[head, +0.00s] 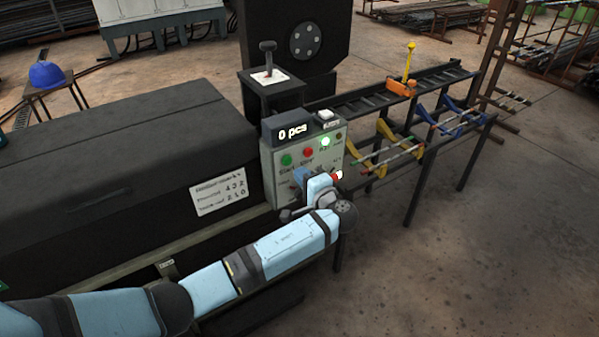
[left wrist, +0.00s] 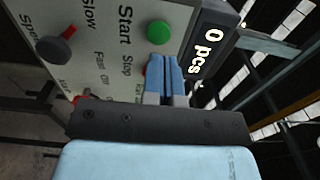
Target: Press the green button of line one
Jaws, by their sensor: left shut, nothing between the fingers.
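The green button (head: 286,160) sits on the upper left of the pale control panel (head: 270,185), above the start label. In the left wrist view the green button (left wrist: 158,32) is in plain sight, just past my fingertips and uncovered. A red button (head: 308,152) sits beside it over the stop label. My left gripper (left wrist: 164,62) is shut and empty, its two blue fingers together and pointing at the panel near these two buttons. Whether the fingertips touch the panel cannot be told. My right gripper is not in view.
A display (head: 292,132) reading 0 pcs tops the panel. A long dark machine housing (head: 110,165) stands left; a rack with coloured brackets (head: 440,105) stands right. Floor at right front is clear.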

